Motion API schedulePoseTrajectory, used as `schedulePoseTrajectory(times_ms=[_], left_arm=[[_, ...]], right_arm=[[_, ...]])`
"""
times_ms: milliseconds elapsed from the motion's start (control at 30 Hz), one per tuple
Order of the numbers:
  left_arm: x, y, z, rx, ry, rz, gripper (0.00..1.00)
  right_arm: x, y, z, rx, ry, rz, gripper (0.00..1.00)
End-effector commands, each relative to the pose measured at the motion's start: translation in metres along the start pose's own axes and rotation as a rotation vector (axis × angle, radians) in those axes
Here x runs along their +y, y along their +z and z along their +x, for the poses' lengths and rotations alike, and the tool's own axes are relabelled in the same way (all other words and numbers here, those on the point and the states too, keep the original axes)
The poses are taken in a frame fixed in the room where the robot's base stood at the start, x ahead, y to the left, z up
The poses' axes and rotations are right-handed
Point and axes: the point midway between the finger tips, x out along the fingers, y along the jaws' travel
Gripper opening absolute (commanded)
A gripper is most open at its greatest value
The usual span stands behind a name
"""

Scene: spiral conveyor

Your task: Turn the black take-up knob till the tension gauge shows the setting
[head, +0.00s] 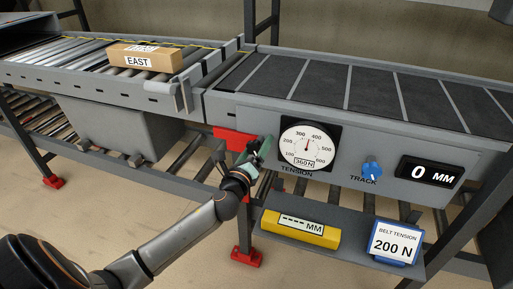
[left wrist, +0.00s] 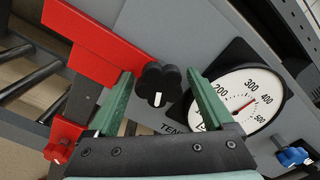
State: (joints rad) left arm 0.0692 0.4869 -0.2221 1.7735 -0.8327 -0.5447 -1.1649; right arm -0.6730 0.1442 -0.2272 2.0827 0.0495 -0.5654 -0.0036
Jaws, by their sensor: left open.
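The black take-up knob (left wrist: 160,84) has several lobes and a white mark. It sits on the grey panel beside a red bracket (left wrist: 95,38). My left gripper (left wrist: 160,88) is open, with its green fingers on either side of the knob; I cannot tell whether they touch it. In the head view my left gripper (head: 257,153) is in front of the red part and mostly hides the knob. The tension gauge (head: 308,144) is a white dial with a red needle pointing near the top and a readout of 360 N. A card (head: 395,243) reads BELT TENSION 200 N.
A blue TRACK knob (head: 372,168) and a display reading 0 MM (head: 431,173) are right of the gauge. A yellow MM device (head: 300,228) lies on the shelf below. A carton marked EAST (head: 144,57) rests on the rollers. A red foot (head: 246,257) stands on the floor.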

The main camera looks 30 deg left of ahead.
Motion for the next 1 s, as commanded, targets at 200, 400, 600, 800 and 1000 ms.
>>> schedulePoseTrajectory(times_ms=[200,400,600,800,1000], left_arm=[[-0.0001,-0.0002,-0.0004,0.0,0.0,-0.001,0.7],[0.0,-0.0002,-0.0005,0.0,0.0,-0.001,0.47],[0.0,-0.0002,-0.0005,0.0,0.0,-0.001,0.25],[0.0,-0.0002,-0.0006,0.0,0.0,0.0,0.02],[0.0,-0.0003,-0.0006,0.0,0.0,-0.009,0.0]], right_arm=[[0.0004,-0.0016,0.0002,0.003,-0.001,-0.004,1.0],[0.0008,-0.0021,0.0004,0.004,-0.002,-0.012,1.0],[0.0003,-0.002,0.0004,0.004,-0.004,-0.013,1.0],[0.0,-0.0021,0.0005,0.004,-0.004,-0.013,1.0],[-0.0004,-0.0021,0.0006,0.004,-0.004,-0.011,1.0]])
